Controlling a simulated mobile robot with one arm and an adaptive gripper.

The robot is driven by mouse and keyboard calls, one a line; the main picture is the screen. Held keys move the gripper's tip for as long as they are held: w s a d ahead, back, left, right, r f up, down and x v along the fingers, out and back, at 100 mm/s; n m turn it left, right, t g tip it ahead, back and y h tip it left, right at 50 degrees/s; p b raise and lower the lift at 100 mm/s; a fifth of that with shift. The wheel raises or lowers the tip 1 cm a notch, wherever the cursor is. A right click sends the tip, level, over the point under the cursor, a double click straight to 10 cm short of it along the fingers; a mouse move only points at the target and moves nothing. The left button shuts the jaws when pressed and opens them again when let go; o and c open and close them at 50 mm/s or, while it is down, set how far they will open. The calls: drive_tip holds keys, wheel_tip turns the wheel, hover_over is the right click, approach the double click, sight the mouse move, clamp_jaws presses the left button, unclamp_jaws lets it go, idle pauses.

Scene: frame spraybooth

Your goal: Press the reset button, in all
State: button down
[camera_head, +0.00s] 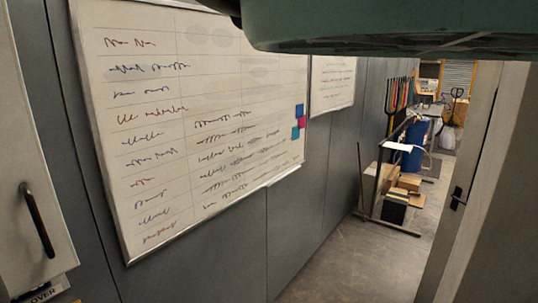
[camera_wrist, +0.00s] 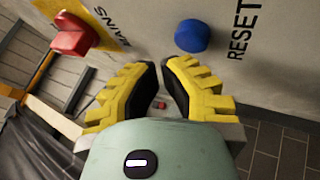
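The blue round reset button (camera_wrist: 192,35) is on a pale panel at the top of the wrist view, beside the printed word RESET. My gripper (camera_wrist: 159,64), with yellow fingers and black pads, points toward the panel. Its fingertips are below and a little left of the button in the picture and look apart from it. A narrow gap shows between the tips, with nothing held at them. The distance from the tips to the panel is hard to tell. In the head view neither the button nor my gripper shows.
A red switch (camera_wrist: 74,36) marked MAINS sits left of the button. In the head view, a whiteboard (camera_head: 150,120) hangs on the grey wall, a handled cabinet (camera_head: 30,150) is at left, and an open door (camera_head: 470,180) is at right. Floor (camera_head: 350,260) between is clear.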

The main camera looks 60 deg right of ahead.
drive_tip(key=shift+d, duration=0.1)
drive_tip(key=c, duration=1.7)
unclamp_jaws()
clamp_jaws()
drive_tip(key=shift+w, duration=0.15)
drive_tip(key=shift+w+b, duration=0.3)
drive_tip(key=shift+w+b, duration=0.35)
drive_tip(key=shift+w, duration=0.1)
drive_tip(key=shift+s+p, duration=0.3)
drive_tip(key=shift+s, duration=0.6)
